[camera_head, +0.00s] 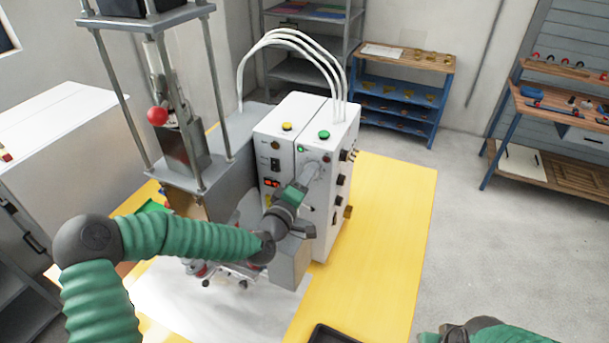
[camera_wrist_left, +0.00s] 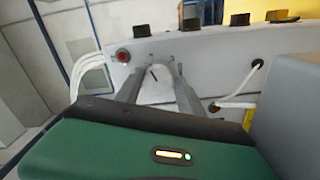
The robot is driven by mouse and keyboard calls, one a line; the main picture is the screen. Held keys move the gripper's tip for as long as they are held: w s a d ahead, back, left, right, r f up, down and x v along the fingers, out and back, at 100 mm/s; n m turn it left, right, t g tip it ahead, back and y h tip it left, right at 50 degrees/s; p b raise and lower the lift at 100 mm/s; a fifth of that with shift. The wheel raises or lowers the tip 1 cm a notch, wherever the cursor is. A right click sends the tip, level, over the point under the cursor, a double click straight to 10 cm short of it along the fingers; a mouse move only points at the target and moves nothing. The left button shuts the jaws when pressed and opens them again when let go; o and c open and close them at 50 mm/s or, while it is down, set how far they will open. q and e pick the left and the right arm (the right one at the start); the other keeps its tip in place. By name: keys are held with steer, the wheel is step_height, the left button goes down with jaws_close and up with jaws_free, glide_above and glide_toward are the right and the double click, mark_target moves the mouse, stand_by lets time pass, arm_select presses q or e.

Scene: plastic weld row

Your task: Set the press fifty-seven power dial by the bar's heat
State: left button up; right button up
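The press's white control box (camera_head: 300,160) stands on the yellow table beside the grey press frame. My left gripper (camera_head: 314,170) reaches its front panel, near the top right. In the left wrist view its two fingers (camera_wrist_left: 156,64) are spread apart, one on each side of a round white dial (camera_wrist_left: 153,78) with a short, slanted black mark. I cannot tell whether the fingers touch the dial. In the head view the gripper hides the dial. A small red display (camera_head: 271,183) is lit on the box; its digits are too small to read. My right gripper is not in view.
White hoses (camera_head: 290,42) arch from the box top. Black knobs (camera_head: 340,180) line its right side. A red-knobbed lever (camera_head: 157,116) stands at the press. A black tray (camera_head: 330,335) lies at the table's front. The yellow table (camera_head: 390,215) is clear to the right.

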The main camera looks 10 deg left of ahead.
arm_select(q)
steer(key=shift+o, duration=1.1)
steer(key=shift+f, duration=0.1)
steer(key=shift+o, duration=0.4)
steer(key=shift+r, duration=0.2)
steer(key=s+a+p, duration=0.1)
steer(key=s, duration=0.3)
steer(key=s+a, duration=0.1)
steer(key=s, duration=0.4)
steer(key=s+p, duration=0.1)
steer(key=s, duration=0.4)
steer(key=shift+a+p, duration=0.3)
steer(key=shift+a, duration=0.1)
steer(key=s+p, duration=0.1)
steer(key=p, duration=0.4)
steer(key=shift+s+a+r+p, duration=0.2)
steer(key=shift+s+r+p, duration=0.1)
steer(key=shift+s+p, duration=0.1)
steer(key=shift+s+f+p, duration=0.2)
steer(key=shift+f+p, duration=0.1)
steer(key=shift+p, duration=0.05)
steer(key=shift+s+f, duration=0.1)
